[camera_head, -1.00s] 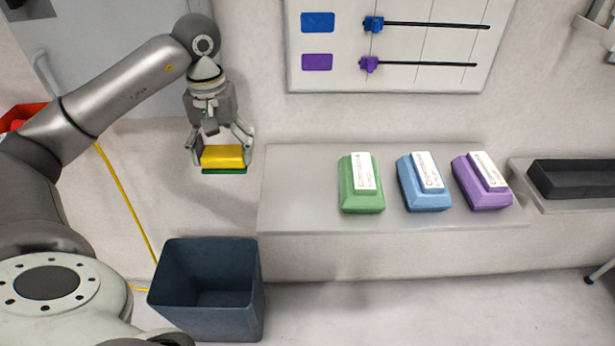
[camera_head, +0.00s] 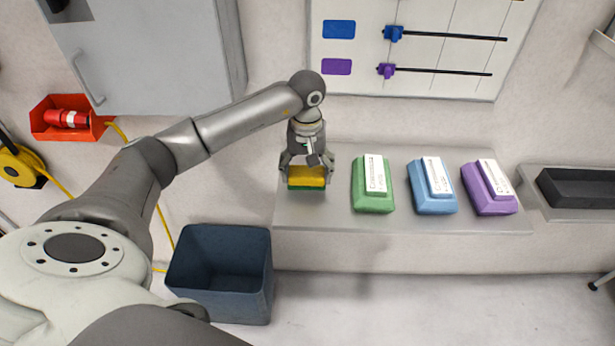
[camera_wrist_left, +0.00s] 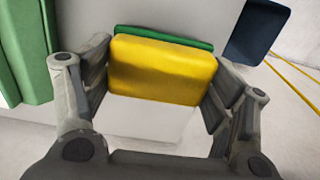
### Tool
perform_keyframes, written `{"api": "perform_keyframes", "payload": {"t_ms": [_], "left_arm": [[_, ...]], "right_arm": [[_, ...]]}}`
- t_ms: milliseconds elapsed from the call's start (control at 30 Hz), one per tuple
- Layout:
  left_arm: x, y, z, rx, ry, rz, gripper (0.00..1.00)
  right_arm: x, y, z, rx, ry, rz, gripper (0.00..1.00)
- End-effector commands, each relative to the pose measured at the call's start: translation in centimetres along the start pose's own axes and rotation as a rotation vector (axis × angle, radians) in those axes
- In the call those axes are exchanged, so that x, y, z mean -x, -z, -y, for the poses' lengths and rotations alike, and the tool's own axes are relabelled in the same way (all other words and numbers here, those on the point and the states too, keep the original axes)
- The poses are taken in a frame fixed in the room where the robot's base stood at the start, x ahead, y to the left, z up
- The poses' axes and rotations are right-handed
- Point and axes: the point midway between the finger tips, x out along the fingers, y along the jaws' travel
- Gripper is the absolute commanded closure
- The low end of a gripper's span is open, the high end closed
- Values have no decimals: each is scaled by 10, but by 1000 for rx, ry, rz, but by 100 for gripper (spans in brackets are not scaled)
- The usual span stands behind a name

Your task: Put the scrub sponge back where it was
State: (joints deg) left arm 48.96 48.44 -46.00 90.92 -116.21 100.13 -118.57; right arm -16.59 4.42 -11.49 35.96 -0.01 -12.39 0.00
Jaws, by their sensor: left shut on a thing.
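The scrub sponge (camera_head: 307,177) is yellow with a green layer underneath. My left gripper (camera_head: 307,172) is shut on it, with a finger on each side. In the head view the sponge is over the left end of the grey shelf (camera_head: 400,222), left of the green block. In the left wrist view the sponge (camera_wrist_left: 162,69) lies between the two fingers, with pale shelf surface below it. I cannot tell whether the sponge touches the shelf. My right gripper is not in view.
Green (camera_head: 372,198), blue (camera_head: 433,200) and purple (camera_head: 490,202) blocks with white labels stand on the shelf to the right. A dark blue bin (camera_head: 222,295) stands on the floor below left. A black tray (camera_head: 580,187) is at far right. A red holder (camera_head: 50,120) hangs at left.

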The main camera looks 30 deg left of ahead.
Motion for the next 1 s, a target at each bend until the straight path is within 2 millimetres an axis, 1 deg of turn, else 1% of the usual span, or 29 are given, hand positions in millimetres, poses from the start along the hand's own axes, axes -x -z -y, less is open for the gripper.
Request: {"api": "perform_keyframes", "payload": {"t_ms": [33, 100, 233, 367, 567, 600, 733, 1000], "left_arm": [[-5, -1, -3, -1, 3, 6, 41], [-15, -2, -2, 0, 3, 7, 41], [-29, -1, -2, -1, 1, 4, 41], [-33, 0, -2, -1, 0, 1, 41], [-34, 0, -2, -1, 0, 1, 41], [-33, 0, -2, -1, 0, 1, 17], [-33, 0, -2, -1, 1, 1, 0], [-33, 0, -2, -1, 1, 1, 0]], "right_arm": [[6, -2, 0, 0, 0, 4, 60], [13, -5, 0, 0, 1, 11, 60], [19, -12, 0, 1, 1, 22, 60], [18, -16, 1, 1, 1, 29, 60], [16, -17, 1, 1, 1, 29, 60], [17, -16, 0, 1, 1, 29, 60], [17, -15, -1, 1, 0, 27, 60], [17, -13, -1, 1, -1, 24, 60]]}}
